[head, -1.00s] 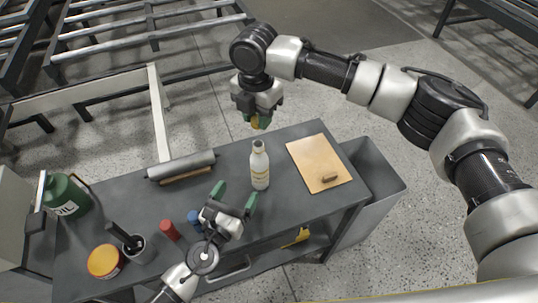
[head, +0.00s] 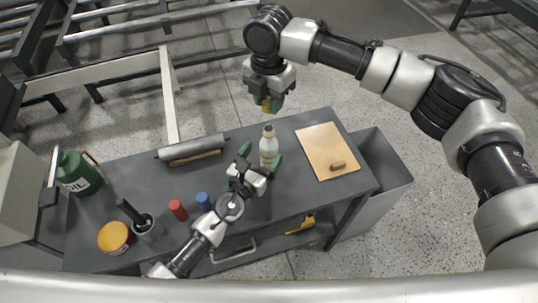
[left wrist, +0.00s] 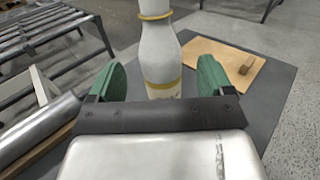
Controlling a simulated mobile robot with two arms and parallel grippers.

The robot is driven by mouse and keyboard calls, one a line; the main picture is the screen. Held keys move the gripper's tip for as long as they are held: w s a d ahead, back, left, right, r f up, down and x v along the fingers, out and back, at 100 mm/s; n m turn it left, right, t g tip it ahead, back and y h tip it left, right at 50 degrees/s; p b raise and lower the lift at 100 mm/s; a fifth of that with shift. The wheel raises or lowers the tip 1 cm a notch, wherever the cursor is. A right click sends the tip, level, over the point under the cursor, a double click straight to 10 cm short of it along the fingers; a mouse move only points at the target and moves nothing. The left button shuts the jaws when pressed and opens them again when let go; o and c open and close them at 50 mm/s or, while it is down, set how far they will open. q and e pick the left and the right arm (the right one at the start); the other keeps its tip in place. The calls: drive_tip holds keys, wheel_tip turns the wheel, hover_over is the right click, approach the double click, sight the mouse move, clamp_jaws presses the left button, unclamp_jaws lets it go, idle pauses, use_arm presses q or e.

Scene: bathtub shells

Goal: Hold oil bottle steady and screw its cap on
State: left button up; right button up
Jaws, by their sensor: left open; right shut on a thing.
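A white bottle with a pale label (head: 268,144) stands upright on the grey workbench (head: 305,205). My left gripper (head: 261,157) is open, with its green fingers on either side of the bottle's lower body. In the left wrist view the bottle (left wrist: 159,55) rises between the two fingers, with gaps on both sides and a yellow ring at its neck. Its top is out of that view. My right gripper (head: 268,103) hangs above and slightly behind the bottle, shut on a small yellow cap (head: 266,105), mostly hidden by the green fingers.
A tan board (head: 318,145) with a small brown block lies right of the bottle. A metal roller (head: 192,147) lies at the back. A red cylinder (head: 177,210), blue cylinder (head: 203,201), orange-lidded tin (head: 114,238) and green oil can (head: 75,172) stand to the left.

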sight(265, 151)
use_arm(q)
drive_tip(key=shift+x, duration=2.1)
drive_tip(key=c, duration=1.4)
drive_tip(key=shift+o, duration=0.2)
use_arm(e)
drive_tip(key=shift+f, duration=2.5)
